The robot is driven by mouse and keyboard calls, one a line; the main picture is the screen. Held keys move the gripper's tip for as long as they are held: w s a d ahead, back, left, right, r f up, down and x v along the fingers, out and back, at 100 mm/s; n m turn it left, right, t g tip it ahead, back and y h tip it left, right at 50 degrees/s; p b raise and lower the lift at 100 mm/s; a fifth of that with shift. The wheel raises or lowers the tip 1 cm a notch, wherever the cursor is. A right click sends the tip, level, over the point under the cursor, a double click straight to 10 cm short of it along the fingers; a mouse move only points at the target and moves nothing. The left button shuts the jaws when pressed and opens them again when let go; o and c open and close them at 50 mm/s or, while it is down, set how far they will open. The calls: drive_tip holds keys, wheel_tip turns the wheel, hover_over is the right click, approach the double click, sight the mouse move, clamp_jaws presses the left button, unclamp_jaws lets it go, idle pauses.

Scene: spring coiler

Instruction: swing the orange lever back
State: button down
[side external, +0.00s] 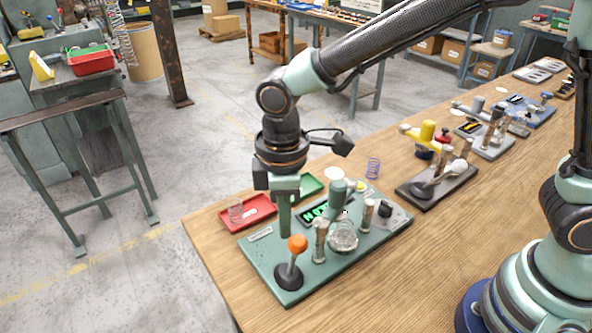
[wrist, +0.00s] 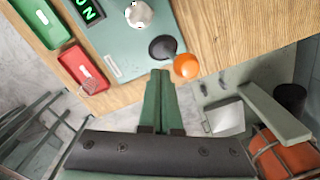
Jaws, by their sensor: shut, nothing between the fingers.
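The orange lever (side external: 297,244) has an orange ball on a grey stem, rising from a round dark base on the green machine plate (side external: 262,262). The stem leans slightly. In the wrist view the orange knob (wrist: 186,66) lies just right of my fingertips, with its dark base behind it. My gripper (side external: 285,232) points down, its green fingers together and empty, just left of and behind the knob in the side view. In the wrist view my gripper (wrist: 160,75) is close to the knob; I cannot tell whether they touch. A lit green display (side external: 313,212) sits on the plate.
Posts (side external: 320,240) and a clear round part (side external: 343,236) stand right of the lever. A red tray (side external: 250,212) and a green tray (side external: 308,186) lie behind the plate. Another station with a white-knobbed lever (side external: 436,184) stands to the right. The front wooden tabletop (side external: 370,285) is clear.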

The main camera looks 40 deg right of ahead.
drive_tip(key=shift+s+f, duration=0.25)
drive_tip(key=shift+s, duration=0.9)
drive_tip(key=shift+s+f, duration=0.1)
drive_tip(key=shift+s, duration=0.05)
drive_tip(key=shift+w, duration=0.7)
wheel_tip(320, 180, up, 8)
drive_tip(key=shift+f, duration=0.25)
